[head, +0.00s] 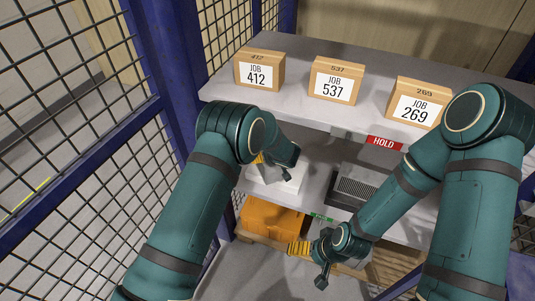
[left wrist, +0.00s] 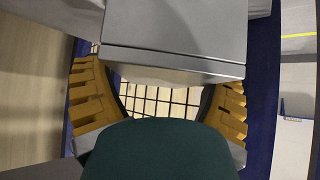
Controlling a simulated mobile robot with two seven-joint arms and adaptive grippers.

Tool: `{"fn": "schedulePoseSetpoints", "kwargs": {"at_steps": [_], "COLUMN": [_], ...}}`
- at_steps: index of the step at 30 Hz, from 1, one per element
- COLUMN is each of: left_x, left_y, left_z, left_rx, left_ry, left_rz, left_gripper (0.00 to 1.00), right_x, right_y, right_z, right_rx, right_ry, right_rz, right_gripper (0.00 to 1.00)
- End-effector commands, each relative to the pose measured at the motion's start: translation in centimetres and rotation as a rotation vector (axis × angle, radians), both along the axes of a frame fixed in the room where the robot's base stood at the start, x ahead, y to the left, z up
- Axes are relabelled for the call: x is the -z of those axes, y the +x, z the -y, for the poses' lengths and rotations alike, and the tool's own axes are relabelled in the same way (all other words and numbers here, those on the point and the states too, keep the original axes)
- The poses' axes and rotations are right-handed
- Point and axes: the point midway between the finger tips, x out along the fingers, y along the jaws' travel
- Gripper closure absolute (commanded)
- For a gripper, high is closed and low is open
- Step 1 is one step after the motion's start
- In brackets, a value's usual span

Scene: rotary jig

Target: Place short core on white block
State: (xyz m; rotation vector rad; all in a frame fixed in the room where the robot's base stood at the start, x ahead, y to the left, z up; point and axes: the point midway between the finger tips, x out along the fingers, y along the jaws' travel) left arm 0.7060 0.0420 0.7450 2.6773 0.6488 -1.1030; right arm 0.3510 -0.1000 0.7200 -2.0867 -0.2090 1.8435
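The white block (head: 290,184) seems to be the pale thing on the lower shelf, partly hidden by my left arm. My left gripper (head: 272,168) is over it, with a yellow finger pad and a dark tip showing apart. In the left wrist view its yellow-padded fingers (left wrist: 160,100) are spread wide. A grey box-like thing (left wrist: 175,28) fills the top centre there; I cannot tell what it is. My right gripper (head: 309,265) hangs low in front of the shelf, fingers apart and empty. I cannot make out a short core.
Boxes marked JOB 412 (head: 259,71), JOB 537 (head: 336,80) and JOB 269 (head: 418,103) stand on the upper shelf (head: 300,101). A red HOLD label (head: 384,142) is on its edge. Blue-framed mesh (head: 95,120) bounds the left.

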Motion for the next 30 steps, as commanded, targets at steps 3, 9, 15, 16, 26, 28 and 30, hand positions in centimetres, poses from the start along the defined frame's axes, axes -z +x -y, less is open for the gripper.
{"fn": "schedulePoseSetpoints", "kwargs": {"at_steps": [3,9,15,16,26,28,30], "left_x": [0.0,-0.1,-1.6,-2.0,-6.7,-7.4,-8.0], "left_y": [0.0,0.0,-1.0,-1.4,-5.6,-6.3,-6.8], "left_z": [0.0,0.0,0.6,0.8,3.0,3.3,3.6], "left_rx": [0.0,0.0,0.001,0.002,0.002,0.001,0.001], "left_ry": [0.0,0.0,-0.002,-0.001,-0.001,-0.002,-0.001], "left_rz": [0.0,0.0,0.0,-0.001,-0.001,0.0,0.0], "left_gripper": [0.0,0.0,0.0,0.0,0.0,0.0,0.0], "right_x": [0.0,0.0,-0.6,-0.7,-2.3,-2.5,-2.7], "right_y": [0.0,0.0,-0.1,-0.1,-0.4,-0.5,-0.5], "right_z": [0.0,0.0,0.0,0.0,-0.1,-0.1,-0.1], "right_rx": [0.0,0.0,-0.001,-0.001,-0.002,-0.002,-0.002], "right_ry": [0.0,0.0,0.0,0.0,0.002,0.003,0.003], "right_rz": [0.0,0.0,-0.002,-0.003,-0.01,-0.011,-0.012], "right_gripper": [0.0,0.0,0.0,0.0,0.0,0.0,0.0]}}
